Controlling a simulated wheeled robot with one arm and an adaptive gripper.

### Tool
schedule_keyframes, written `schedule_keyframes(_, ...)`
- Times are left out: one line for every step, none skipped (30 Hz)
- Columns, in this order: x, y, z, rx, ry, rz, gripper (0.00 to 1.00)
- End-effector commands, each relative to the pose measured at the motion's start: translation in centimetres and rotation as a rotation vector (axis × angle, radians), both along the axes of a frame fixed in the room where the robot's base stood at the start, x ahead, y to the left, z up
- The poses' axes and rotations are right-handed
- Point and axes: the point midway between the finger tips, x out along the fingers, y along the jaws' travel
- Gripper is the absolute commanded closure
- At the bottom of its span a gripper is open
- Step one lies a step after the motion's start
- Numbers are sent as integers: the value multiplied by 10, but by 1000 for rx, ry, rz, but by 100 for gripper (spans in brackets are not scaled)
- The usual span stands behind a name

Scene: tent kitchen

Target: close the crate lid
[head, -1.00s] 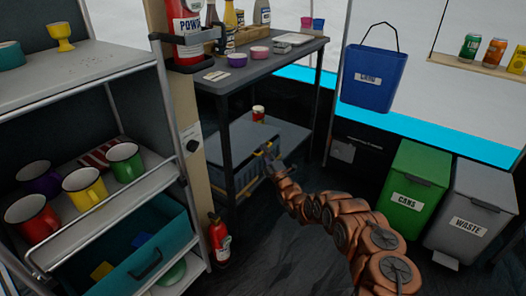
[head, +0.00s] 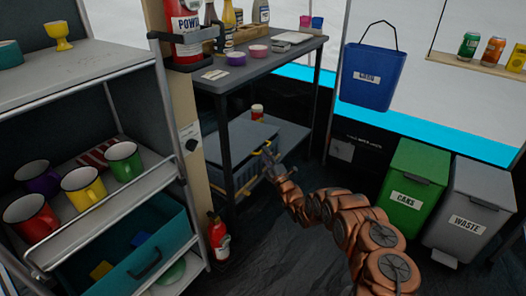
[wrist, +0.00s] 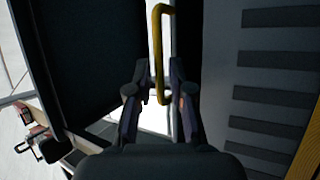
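The grey slotted crate (head: 245,177) sits under the dark table. Its flat grey lid (head: 238,141) seems tilted, with its near edge apart from the crate body. A yellow handle (head: 262,147) shows at the lid's edge. In the wrist view the handle (wrist: 158,50) is upright in the picture, between my fingers. The slotted grey crate wall (wrist: 268,90) is on the right, and a dark panel is on the left. My gripper (wrist: 161,100) has its fingers apart around the handle's near end; it also shows in the head view (head: 268,160). I cannot see firm contact.
A small red-and-white can (head: 257,112) stands on the grey surface behind the lid. The table leg (head: 224,140) is close in front of the crate. A fire extinguisher (head: 218,238) stands left. Green (head: 412,190) and grey (head: 470,215) bins stand right.

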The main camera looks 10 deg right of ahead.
Motion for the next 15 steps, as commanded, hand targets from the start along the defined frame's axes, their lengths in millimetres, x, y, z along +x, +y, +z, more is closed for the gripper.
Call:
schedule_keyframes(-4, -1, -1, -1, 0, 0, 80)
schedule_keyframes(-7, -2, -2, -1, -1, 0, 80)
schedule_keyframes(-10, -3, -5, -2, 1, 1, 80)
schedule_keyframes(-13, -4, -7, -1, 4, 1, 80)
schedule_keyframes(-17, -5, -8, -1, 3, 1, 80)
schedule_keyframes(-21, -6, -10, -1, 2, 1, 80)
schedule_keyframes(-23, -7, -10, 0, 0, 1, 80)
schedule_keyframes(-26, -8, -12, 0, 1, 0, 80)
schedule_keyframes(-31, -9, -15, -1, 2, 0, 80)
schedule_keyframes(-34, -10, -17, -1, 4, 0, 80)
schedule_keyframes(-38, -11, -19, -1, 4, 0, 80)
schedule_keyframes(-43, -13, -21, 0, 2, 1, 80)
schedule_keyframes(-46, -13, -22, 0, 2, 1, 80)
schedule_keyframes(-50, -15, -24, 0, 2, 0, 80)
schedule_keyframes(-55, -16, -27, 0, 3, 0, 80)
